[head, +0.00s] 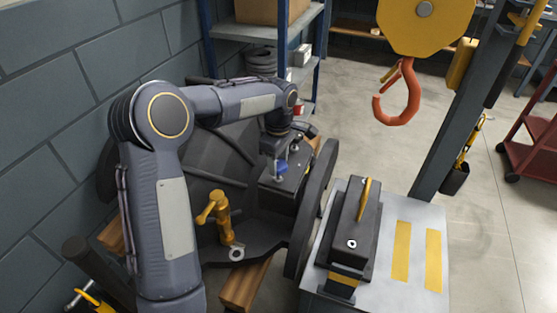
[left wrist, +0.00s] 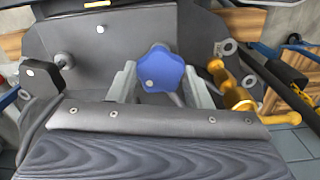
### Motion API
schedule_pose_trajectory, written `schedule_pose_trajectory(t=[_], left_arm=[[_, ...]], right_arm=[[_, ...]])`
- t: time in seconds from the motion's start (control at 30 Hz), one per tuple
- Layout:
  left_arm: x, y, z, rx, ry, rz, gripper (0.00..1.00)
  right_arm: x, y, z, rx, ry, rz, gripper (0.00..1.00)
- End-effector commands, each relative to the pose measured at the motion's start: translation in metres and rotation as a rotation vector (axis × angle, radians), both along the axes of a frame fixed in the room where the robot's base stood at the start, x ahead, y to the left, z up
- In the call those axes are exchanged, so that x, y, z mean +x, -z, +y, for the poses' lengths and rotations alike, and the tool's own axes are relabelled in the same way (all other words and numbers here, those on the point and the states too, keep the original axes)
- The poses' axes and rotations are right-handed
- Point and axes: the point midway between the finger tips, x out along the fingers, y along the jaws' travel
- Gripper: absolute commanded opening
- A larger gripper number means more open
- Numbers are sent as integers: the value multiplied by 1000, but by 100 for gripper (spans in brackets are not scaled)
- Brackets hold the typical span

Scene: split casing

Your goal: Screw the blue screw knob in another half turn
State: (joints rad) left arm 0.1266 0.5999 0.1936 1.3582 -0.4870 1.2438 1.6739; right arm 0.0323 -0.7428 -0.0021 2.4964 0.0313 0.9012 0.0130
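The blue screw knob (head: 281,167) sits on the dark split casing (head: 287,182). In the left wrist view the star-shaped knob (left wrist: 162,70) shows from above with a small pale dot on it. My left gripper (head: 276,170) reaches down over it from the left. Its two grey fingers (left wrist: 160,75) stand on either side of the knob, tips close against its lobes, and look shut on it. The screw's shaft is mostly hidden beneath the knob. My right gripper is not in view.
A dark block with a yellow handle (head: 364,198) stands on a pale plate (head: 420,215) at right. An orange hook (head: 400,98) hangs above.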

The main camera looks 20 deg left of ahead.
Motion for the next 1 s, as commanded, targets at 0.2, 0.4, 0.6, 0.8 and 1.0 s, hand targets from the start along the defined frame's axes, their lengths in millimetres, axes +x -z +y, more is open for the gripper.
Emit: schedule_pose_trajectory(t=[0.2, 0.4, 0.6, 0.8, 1.0], left_arm=[[0, 0, 0, 0, 1, 0, 22], [0, -1, 0, 0, 27, 0, 22], [0, -2, 0, 1, 120, 0, 22], [0, -2, -1, -1, 281, 1, 22], [0, -2, 0, 0, 471, 1, 22]], right_arm=[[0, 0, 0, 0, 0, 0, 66], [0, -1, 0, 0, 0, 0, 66], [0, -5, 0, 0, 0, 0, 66], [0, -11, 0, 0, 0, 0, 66], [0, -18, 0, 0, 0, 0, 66]])
